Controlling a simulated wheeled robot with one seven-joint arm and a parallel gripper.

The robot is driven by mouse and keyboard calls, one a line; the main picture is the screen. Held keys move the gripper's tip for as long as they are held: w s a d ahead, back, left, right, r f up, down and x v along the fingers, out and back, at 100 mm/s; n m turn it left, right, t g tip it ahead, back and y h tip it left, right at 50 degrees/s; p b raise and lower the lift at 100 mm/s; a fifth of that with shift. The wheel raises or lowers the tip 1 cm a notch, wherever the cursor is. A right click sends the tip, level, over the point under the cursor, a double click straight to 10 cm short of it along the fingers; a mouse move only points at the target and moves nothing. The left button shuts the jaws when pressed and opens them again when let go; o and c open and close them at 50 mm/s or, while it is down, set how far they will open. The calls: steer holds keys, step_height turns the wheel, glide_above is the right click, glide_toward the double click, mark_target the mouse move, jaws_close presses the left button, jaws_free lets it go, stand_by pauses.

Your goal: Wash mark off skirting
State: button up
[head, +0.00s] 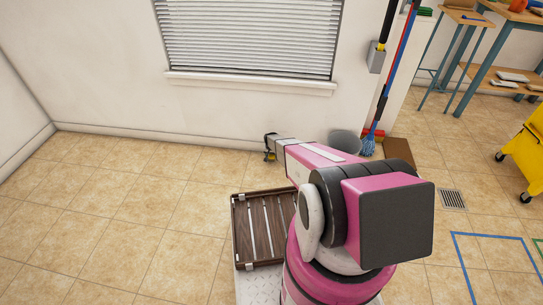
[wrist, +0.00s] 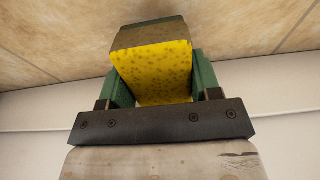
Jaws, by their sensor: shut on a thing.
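My gripper (head: 270,147) is shut on a yellow sponge (wrist: 152,72) with a dark brownish face, held between two green fingers in the wrist view. In the head view the sponge is a small yellow patch (head: 267,155) at the gripper's tip, close to the wall's foot. The white skirting (head: 150,135) runs along the wall's base and also shows in the wrist view (wrist: 30,110). I cannot tell whether the sponge touches it. No mark shows on the visible skirting; part is hidden behind my arm and gripper.
A brown slatted tray (head: 237,232) is beside my arm. A grey bucket (head: 345,140), a blue mop (head: 368,145) and a brown box (head: 398,151) stand right of the gripper. A yellow wheeled mop bucket (head: 527,155) is far right. The floor left of the tray is clear.

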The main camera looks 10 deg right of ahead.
steer(key=shift+w+d, duration=0.2)
steer(key=shift+w, duration=0.3)
steer(key=shift+w+d, duration=0.15)
steer(key=shift+w, duration=0.35)
stand_by(0.6)
steer(key=shift+s+d, duration=0.35)
steer(key=shift+d, duration=0.55)
steer(key=shift+s+d, duration=0.3)
steer(key=shift+d, duration=0.6)
steer(key=shift+w+d, duration=0.1)
steer(key=shift+w, duration=0.05)
steer(key=shift+w+a, duration=0.3)
steer(key=shift+a, duration=0.65)
steer(key=shift+w+a, duration=0.3)
steer(key=shift+a, duration=0.65)
